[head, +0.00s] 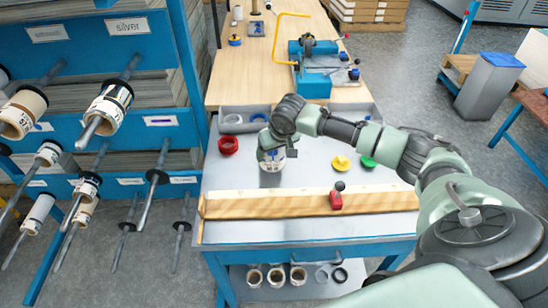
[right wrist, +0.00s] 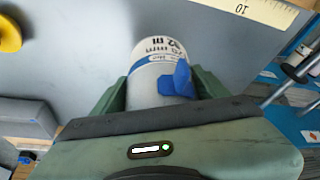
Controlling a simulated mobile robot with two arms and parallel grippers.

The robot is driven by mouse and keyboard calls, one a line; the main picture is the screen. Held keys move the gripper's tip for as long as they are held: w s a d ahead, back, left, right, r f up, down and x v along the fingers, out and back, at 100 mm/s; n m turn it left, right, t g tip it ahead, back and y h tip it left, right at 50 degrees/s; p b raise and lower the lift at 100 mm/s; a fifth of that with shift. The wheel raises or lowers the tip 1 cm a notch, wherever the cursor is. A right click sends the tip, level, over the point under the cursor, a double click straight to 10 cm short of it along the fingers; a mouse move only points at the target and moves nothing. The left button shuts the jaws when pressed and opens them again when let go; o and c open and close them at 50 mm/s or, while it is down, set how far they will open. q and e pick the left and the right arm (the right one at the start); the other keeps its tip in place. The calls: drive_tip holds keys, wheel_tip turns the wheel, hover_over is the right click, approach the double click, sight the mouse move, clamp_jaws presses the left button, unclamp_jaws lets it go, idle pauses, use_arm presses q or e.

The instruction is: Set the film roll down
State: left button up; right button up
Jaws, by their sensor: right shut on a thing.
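The film roll (right wrist: 157,62) is white with printed text on its side and a blue tab on it. In the right wrist view it sits between the two green fingers of my right gripper (right wrist: 160,85), which is shut on it. In the head view my right gripper (head: 272,152) points down over the grey workbench top (head: 310,180), behind the wooden rail. The roll (head: 272,166) shows just under it, partly hidden by the gripper. It is at or very near the bench top; I cannot tell whether it touches. My left gripper is not in view.
Red (head: 228,145), yellow (head: 341,162) and green (head: 368,161) items lie around the gripper. A rack (head: 120,30) with rolls on rods stands at left. Bare bench top lies left of the roll.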

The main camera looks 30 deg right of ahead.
drive_tip(key=shift+f, duration=1.55)
drive_tip(key=o, duration=1.7)
drive_tip(key=shift+o, duration=0.2)
drive_tip(key=v, duration=1.2)
drive_tip(key=shift+b, duration=0.3)
